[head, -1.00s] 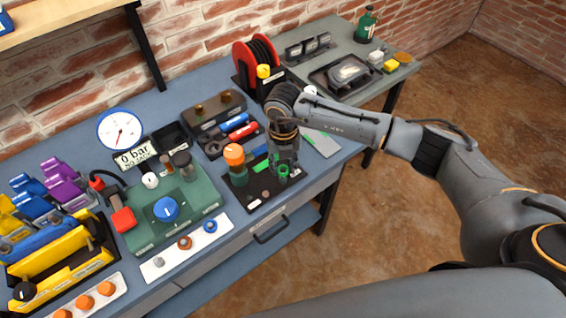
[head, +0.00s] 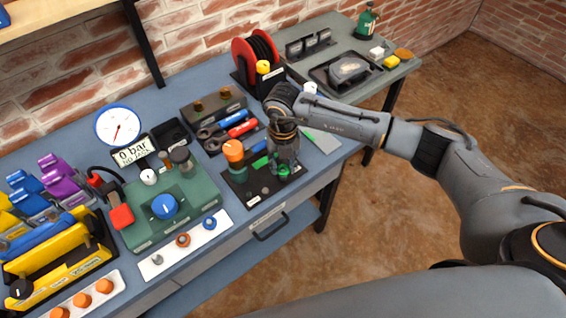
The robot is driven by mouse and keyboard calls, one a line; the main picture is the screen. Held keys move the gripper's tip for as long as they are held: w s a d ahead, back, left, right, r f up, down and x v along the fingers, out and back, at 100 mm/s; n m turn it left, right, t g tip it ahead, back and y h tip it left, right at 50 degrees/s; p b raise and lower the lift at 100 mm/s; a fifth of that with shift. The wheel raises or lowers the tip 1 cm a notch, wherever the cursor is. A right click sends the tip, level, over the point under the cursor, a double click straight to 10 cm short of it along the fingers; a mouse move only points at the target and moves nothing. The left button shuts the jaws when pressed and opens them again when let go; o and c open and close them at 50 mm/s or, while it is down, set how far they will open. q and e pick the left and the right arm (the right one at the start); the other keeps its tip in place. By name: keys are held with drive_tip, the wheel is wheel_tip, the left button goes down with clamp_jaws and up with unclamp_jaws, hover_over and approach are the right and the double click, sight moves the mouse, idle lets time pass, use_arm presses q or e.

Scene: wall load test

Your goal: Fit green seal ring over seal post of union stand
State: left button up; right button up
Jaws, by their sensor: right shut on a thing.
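The union stand (head: 237,188) is a black base near the front edge of the blue bench, with an orange-topped post (head: 233,152) at its left. My right gripper (head: 284,170) points down over the right part of the stand. It is shut on the green seal ring (head: 283,173), of which only a small green part shows between the fingers. The seal post is hidden by the gripper and ring, so I cannot tell whether the ring is around it or just above it. My left gripper is not in view.
A green test block (head: 173,215) with a blue knob and a white strip of fittings (head: 192,243) stand to the left. Wrenches and coloured tools (head: 232,131) lie in a tray behind the stand. A red hose reel (head: 254,58) stands farther back.

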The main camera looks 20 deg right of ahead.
drive_tip(key=shift+f+b, duration=0.35)
drive_tip(key=shift+f, duration=0.25)
drive_tip(key=o, duration=0.8)
drive_tip(key=shift+o, duration=0.2)
drive_tip(key=shift+o, duration=1.4)
drive_tip(key=shift+r, duration=0.15)
wheel_tip(320, 180, up, 8)
drive_tip(key=p, duration=0.5)
